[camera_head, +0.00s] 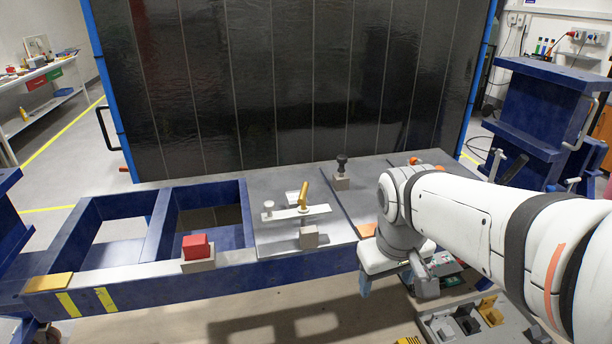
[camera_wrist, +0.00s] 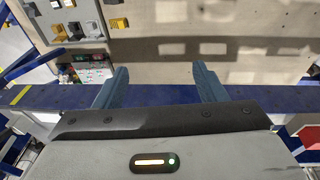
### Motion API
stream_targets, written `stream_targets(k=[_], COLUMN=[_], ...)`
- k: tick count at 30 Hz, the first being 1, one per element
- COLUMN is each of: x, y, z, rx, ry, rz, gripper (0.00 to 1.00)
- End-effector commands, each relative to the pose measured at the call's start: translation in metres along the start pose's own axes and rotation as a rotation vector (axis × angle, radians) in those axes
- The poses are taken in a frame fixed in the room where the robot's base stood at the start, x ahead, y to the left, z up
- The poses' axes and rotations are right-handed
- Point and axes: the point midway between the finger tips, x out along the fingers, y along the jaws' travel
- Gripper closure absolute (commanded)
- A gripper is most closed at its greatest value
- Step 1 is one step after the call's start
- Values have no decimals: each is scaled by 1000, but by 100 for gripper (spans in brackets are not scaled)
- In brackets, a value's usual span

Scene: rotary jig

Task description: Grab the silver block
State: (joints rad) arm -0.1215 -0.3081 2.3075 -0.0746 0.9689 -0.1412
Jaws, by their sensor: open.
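My gripper (camera_wrist: 159,76) is open in the wrist view, with its two blue-grey fingers apart and nothing between them. In the head view my gripper (camera_head: 366,284) hangs below the wrist in front of the blue frame, partly hidden by my arm. A tray (camera_wrist: 83,44) at the top left of the wrist view holds several small blocks, including a pale grey one (camera_wrist: 91,29) that may be the silver block. The tray also shows at the lower right of the head view (camera_head: 428,322), partly hidden by my arm. My gripper is apart from it.
The blue jig frame (camera_head: 284,273) carries a grey plate with a yellow-handled clamp (camera_head: 303,195) and a black knob (camera_head: 342,161). A red block (camera_head: 195,245) sits on its front rail. A dark panel (camera_head: 300,90) stands behind.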

Motion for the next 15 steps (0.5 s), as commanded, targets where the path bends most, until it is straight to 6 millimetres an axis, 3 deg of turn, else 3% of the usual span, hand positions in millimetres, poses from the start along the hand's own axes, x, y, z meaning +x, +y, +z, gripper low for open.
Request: stream_targets(k=[1, 6, 11, 15], x=[-18, -42, -51, -48], y=[1, -6, -26, -55], z=[-30, -117, -195, -256], rx=[-107, -491, -842, -1135], ry=[-22, -93, -165, -234], rz=[6, 34, 56, 71], gripper=[31, 20, 20, 20])
